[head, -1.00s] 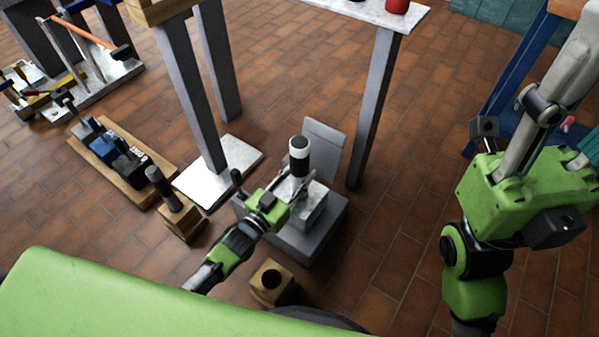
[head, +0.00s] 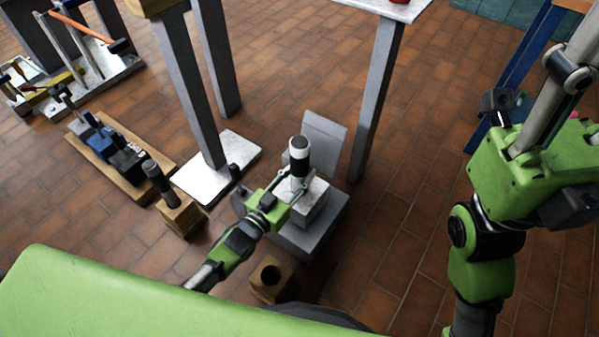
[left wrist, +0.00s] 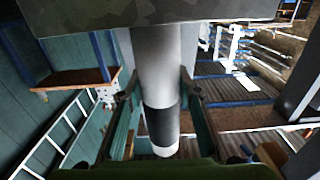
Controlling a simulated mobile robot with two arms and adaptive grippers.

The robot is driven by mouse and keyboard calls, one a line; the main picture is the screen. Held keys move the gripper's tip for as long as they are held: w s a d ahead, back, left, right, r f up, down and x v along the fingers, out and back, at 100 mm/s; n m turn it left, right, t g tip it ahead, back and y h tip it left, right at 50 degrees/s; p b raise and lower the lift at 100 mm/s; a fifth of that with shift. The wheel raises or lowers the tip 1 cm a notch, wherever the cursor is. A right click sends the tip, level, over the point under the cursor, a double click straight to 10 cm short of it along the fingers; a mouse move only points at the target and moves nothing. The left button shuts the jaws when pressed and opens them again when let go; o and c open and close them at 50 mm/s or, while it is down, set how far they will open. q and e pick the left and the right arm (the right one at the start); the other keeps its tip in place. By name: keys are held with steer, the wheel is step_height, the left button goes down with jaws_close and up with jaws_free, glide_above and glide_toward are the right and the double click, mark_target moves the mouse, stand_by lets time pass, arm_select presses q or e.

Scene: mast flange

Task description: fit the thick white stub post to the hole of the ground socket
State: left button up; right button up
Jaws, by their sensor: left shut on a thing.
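The thick white stub post (head: 299,158), with a black band and a white cap, stands about upright in the head view. My left gripper (head: 287,196) is shut around its side; in the left wrist view the fingers flank the post (left wrist: 158,95) near its black band. The post stands over the ground socket (head: 310,225), a grey stepped block with a pale speckled top. In the left wrist view the post's white end runs behind the edge of a speckled grey block (left wrist: 130,12). The hole is hidden, so I cannot tell how deep the post sits. My right gripper is outside the view.
A wooden block with a hole (head: 270,277) stands nearer me. Left of the socket are a wooden block with a dark post (head: 180,213) and a wooden tray of tools (head: 140,190). Table legs (head: 378,100) rise behind. Brick floor to the right is clear.

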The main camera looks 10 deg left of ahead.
arm_select(q)
steer(key=o, duration=1.4)
steer(key=shift+r, duration=0.1)
steer(key=shift+s+a, duration=0.1)
steer(key=shift+s, duration=0.1)
steer(key=v, duration=1.1)
steer(key=shift+s, duration=0.25)
steer(key=shift+a, duration=0.1)
